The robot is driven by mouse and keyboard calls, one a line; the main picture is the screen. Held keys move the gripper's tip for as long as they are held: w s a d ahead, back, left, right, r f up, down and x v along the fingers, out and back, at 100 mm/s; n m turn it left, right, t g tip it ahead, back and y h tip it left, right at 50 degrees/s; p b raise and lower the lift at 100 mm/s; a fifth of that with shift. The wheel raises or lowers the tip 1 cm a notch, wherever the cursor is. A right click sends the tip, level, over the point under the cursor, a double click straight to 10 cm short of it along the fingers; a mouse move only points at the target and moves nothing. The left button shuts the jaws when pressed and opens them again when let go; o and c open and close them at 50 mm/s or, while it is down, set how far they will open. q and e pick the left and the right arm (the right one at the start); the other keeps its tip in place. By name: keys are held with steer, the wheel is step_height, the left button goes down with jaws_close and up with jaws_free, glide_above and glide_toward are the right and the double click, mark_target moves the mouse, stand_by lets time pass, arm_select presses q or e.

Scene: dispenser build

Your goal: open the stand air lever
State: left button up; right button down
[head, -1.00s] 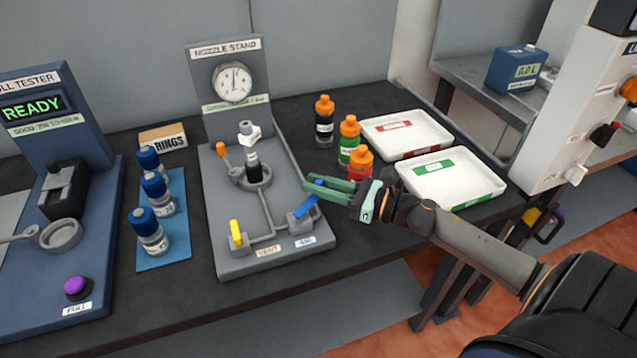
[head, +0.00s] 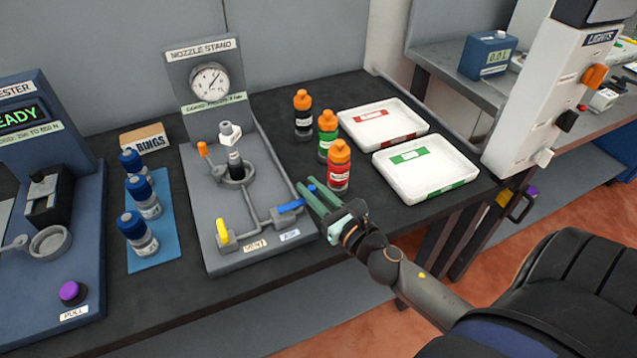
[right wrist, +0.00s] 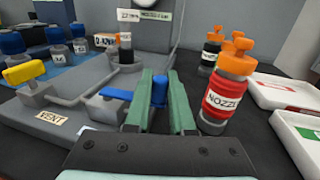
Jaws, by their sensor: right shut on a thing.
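The nozzle stand (head: 199,253) is a grey plate with an upright panel and a round gauge (head: 209,82). The blue air lever (head: 290,206) sits at its front right corner, above the AIR label (head: 289,236). It points right, roughly in line with the short pipe beside it. In the right wrist view the lever (right wrist: 116,95) runs toward a blue upright knob (right wrist: 160,90) between my fingers. My right gripper (head: 316,196) is shut on that knob, its green fingers either side. The gauge needle points up and right. My left gripper is out of view.
A red-labelled bottle (head: 339,172) stands close behind my right fingers, with green (head: 327,148) and black (head: 303,124) ones beyond. Two white trays (head: 474,178) lie to the right. The yellow vent lever (head: 222,232) is at the stand's front left.

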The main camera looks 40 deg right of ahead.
steer(key=shift+s+h, duration=0.1)
steer(key=shift+h, duration=0.2)
steer(key=shift+f, duration=0.1)
steer(key=c, duration=0.8)
jaws_free()
steer(key=shift+o, duration=0.2)
steer(key=shift+s, duration=0.15)
steer(key=s+b, duration=0.5)
steer(key=s, duration=0.7)
steer(key=shift+s+b, duration=0.15)
steer(key=shift+b, duration=0.15)
steer(key=shift+s, duration=0.1)
